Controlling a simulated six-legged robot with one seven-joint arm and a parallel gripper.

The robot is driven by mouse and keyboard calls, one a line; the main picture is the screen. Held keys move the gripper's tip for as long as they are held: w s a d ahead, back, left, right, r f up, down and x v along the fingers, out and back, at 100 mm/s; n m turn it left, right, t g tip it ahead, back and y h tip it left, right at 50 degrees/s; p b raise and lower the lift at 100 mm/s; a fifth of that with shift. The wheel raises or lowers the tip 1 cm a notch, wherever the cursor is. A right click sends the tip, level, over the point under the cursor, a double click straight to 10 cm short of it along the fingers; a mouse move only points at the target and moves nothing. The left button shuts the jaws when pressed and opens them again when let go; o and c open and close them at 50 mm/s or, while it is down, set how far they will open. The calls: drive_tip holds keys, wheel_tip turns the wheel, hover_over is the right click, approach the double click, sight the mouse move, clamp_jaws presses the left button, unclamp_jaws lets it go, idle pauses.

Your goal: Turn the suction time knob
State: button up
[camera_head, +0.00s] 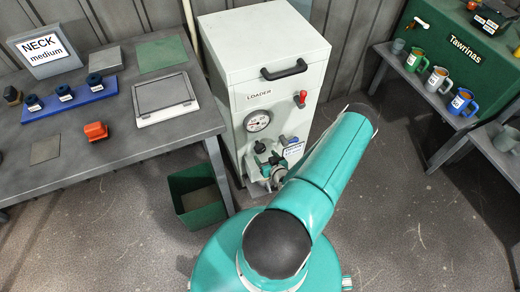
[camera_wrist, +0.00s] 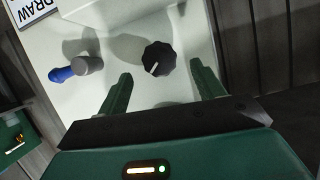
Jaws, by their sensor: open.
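A black knob (camera_wrist: 160,57) with a white pointer line sticks out of the white panel in the wrist view. No name for it is readable there. My gripper (camera_wrist: 161,70) is open, its two green fingers pointing at the panel. The left finger is to the left of the knob and the right finger to its right, with visible gaps; I cannot tell whether the tips reach around it. In the head view, my gripper (camera_head: 268,169) is at the front of the white loader cabinet (camera_head: 275,68), below the gauge, and partly hides that part of the panel.
A grey lever with a blue tip (camera_wrist: 75,70) is left of the knob, below a "DRAW" label (camera_wrist: 30,10). The cabinet also has a round gauge (camera_head: 257,121) and a red switch (camera_head: 300,98). A green bin (camera_head: 197,195) and a grey workbench (camera_head: 110,150) are at left.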

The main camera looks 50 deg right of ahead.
sight(261, 151)
drive_tip(key=x, duration=0.6)
drive_tip(key=shift+w+d+f, duration=0.2)
drive_tip(key=shift+w+d, duration=0.05)
drive_tip(key=c, duration=1)
drive_tip(key=shift+m, duration=0.3)
drive_tip(key=m+t+y, duration=0.1)
drive_tip(key=m, duration=0.1)
drive_tip(key=shift+m+y, duration=0.3)
drive_tip(key=shift+y, duration=0.1)
drive_tip(key=m+t+y, duration=0.1)
drive_tip(key=m+t, duration=0.1)
drive_tip(key=m, duration=0.1)
drive_tip(key=shift+m, duration=0.3)
drive_tip(key=shift+r, duration=0.1)
